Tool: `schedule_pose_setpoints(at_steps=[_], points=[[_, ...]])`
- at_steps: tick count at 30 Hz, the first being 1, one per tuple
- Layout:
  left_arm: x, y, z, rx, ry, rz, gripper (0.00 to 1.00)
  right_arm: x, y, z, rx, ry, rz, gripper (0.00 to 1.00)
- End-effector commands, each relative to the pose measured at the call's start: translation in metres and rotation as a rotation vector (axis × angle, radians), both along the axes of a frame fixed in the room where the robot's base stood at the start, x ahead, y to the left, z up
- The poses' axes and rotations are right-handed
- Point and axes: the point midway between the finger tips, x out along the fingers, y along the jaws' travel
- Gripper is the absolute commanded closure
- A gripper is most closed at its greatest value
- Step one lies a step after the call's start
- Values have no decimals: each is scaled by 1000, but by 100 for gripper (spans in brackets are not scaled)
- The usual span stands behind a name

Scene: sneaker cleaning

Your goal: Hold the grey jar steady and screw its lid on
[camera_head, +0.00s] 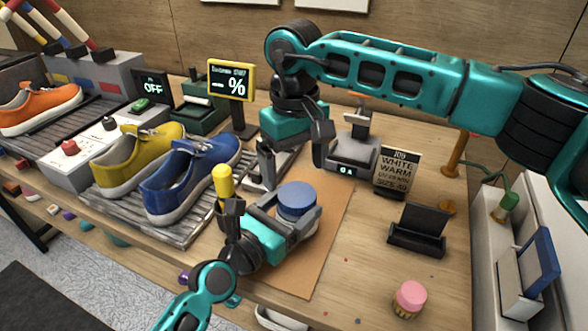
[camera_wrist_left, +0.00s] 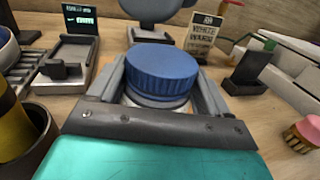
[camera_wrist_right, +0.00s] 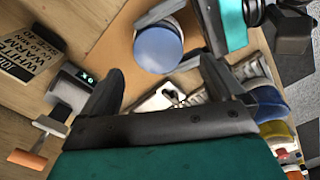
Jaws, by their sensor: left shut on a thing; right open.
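The grey jar (camera_head: 297,215) stands on a brown mat, mostly hidden by my left gripper and the lid. The blue ridged lid (camera_head: 297,196) sits level on top; how tightly it is screwed I cannot tell. It also shows in the left wrist view (camera_wrist_left: 160,72), with a strip of the jar (camera_wrist_left: 155,101) below. My left gripper (camera_head: 293,213) is shut on the jar, one finger on each side. My right gripper (camera_head: 292,158) is open and empty, above and behind the jar. In the right wrist view the lid (camera_wrist_right: 158,49) lies beyond the open fingers, apart from them.
Blue (camera_head: 190,178) and yellow (camera_head: 133,155) sneakers stand on a rack at left. A small scale (camera_head: 352,152) and a white-warm sign (camera_head: 396,172) stand behind the jar. A black stand (camera_head: 418,230) and a pink-topped brush (camera_head: 410,299) are at right.

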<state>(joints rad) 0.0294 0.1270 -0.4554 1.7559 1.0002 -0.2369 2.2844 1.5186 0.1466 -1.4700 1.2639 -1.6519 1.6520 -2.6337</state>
Motion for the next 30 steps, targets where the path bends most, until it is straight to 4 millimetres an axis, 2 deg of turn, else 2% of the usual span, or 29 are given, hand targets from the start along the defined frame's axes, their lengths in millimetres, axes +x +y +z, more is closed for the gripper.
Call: schedule_pose_setpoints(at_steps=[6,17,22,30], points=[[0,1,-1,3,2,1,100,1,-2,21,-2,8,164,5],[0,1,-1,3,2,2,100,1,-3,22,-3,9,183,5],[0,1,-2,3,2,1,100,1,-3,8,-4,11,182,5],[0,1,-1,3,2,1,100,0,-4,-34,-3,12,181,5]])
